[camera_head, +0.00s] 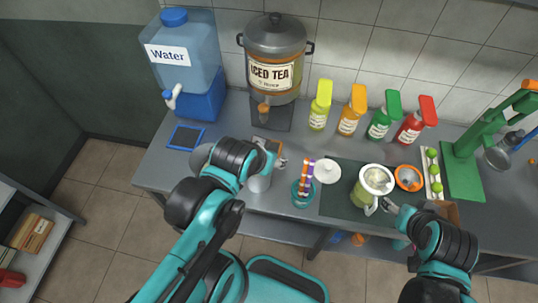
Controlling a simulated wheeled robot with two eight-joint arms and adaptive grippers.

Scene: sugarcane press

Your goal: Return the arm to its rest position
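My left arm reaches in from the left to the counter, and its gripper (278,158) is in front of the iced tea dispenser. A grey metal cup (260,183) shows just below this gripper, partly hidden by my arm. Whether the fingers touch it is unclear. My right arm comes in from the lower right, and its gripper (390,208) is low beside the handle of a glass mug (367,190) with pale contents. The fingers are small and partly hidden by the wrist, so I cannot tell whether they touch the handle.
The iced tea dispenser (274,50) and water dispenser (187,60) stand at the back left. Several bottles, including a yellow one (320,105), line the back. A green press (468,150) stands at right. A white lid (328,171) and teal holder (303,192) lie mid-counter.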

